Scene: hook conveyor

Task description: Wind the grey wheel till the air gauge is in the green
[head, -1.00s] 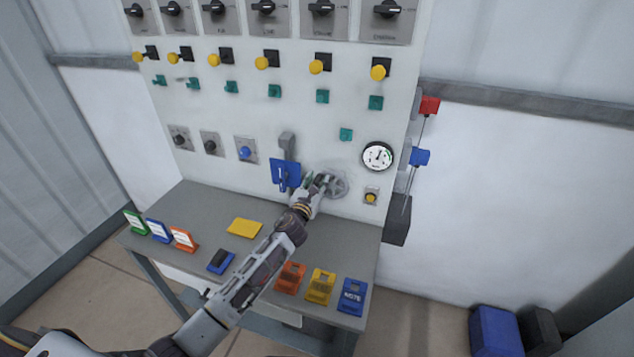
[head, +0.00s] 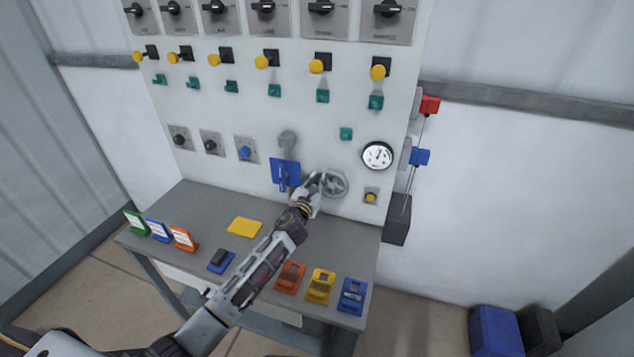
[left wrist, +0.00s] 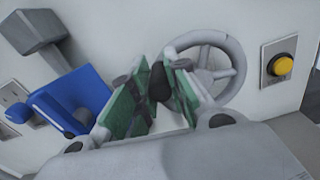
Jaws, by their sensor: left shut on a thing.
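The grey wheel (head: 335,184) is mounted low on the white panel, above the table. My left gripper (head: 314,182) is at the wheel's left side. In the left wrist view, the green pads of my left gripper (left wrist: 158,98) are closed around a dark knob (left wrist: 159,80) at the rim of the wheel (left wrist: 236,66). The fingers hide part of the wheel. The round white air gauge (head: 377,155) is up and right of the wheel. Its thin needle points roughly upward; its exact reading is too small to tell. My right gripper is not in view.
A blue plate (head: 285,173) hangs under a grey lever (head: 287,141) just left of my gripper. A yellow button (head: 371,196) sits right of the wheel. The grey table (head: 205,215) below carries several coloured holders and a yellow pad (head: 244,227).

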